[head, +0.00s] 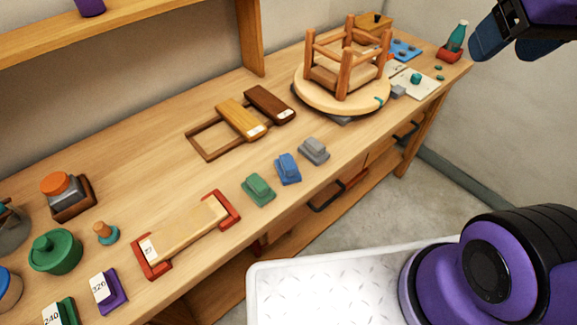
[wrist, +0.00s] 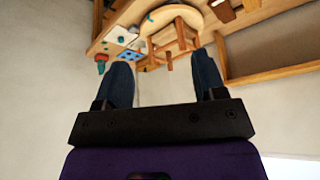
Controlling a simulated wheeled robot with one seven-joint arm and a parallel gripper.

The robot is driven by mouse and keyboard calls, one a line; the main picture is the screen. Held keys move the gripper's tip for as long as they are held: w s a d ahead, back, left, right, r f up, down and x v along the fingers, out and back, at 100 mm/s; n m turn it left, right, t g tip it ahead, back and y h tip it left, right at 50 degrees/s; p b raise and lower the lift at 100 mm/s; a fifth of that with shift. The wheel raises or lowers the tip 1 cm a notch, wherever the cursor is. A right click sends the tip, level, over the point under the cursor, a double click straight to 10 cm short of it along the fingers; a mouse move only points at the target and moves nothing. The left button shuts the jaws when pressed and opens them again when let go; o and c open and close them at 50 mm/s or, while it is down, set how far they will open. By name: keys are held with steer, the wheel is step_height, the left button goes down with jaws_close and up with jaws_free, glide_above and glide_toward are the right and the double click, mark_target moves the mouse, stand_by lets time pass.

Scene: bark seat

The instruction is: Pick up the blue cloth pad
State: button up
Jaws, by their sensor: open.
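The blue cloth pad (head: 288,168) lies on the wooden workbench (head: 150,140) near its front edge. It stands between a green pad (head: 258,189) on its left and a grey pad (head: 314,150) on its right, apart from both. My gripper (head: 503,32) is raised at the upper right of the head view, far from the pad and partly cut off by the frame. In the wrist view my gripper (wrist: 166,82) has its two dark fingers spread with nothing between them. The blue pad is not discernible in the wrist view.
An upturned stool (head: 345,95) stands at the back right of the bench. Wooden blocks (head: 240,118) lie behind the pads. A red-ended sanding board (head: 185,232) lies left of the green pad. A white textured tray (head: 330,290) is in front. Drawer handles (head: 327,198) project below the bench.

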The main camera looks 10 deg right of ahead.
steer(key=w+a+f+g+y, duration=0.1)
steer(key=w+a+f+g, duration=0.2)
steer(key=w, duration=0.5)
steer(key=n+g+h, duration=0.1)
steer(key=n+g, duration=0.1)
glide_above(288, 161)
step_height(288, 161, down, 27)
steer(key=f, duration=0.5)
steer(key=shift+s+a+f, duration=0.1)
steer(key=shift+a+f, duration=0.05)
steer(key=shift+a, duration=0.15)
steer(key=shift+d+f, duration=0.15)
steer(key=shift+f, duration=1.3)
steer(key=shift+d+f, duration=0.1)
steer(key=shift+f, duration=1.35)
steer(key=c, duration=1.1)
steer(key=shift+r, duration=0.1)
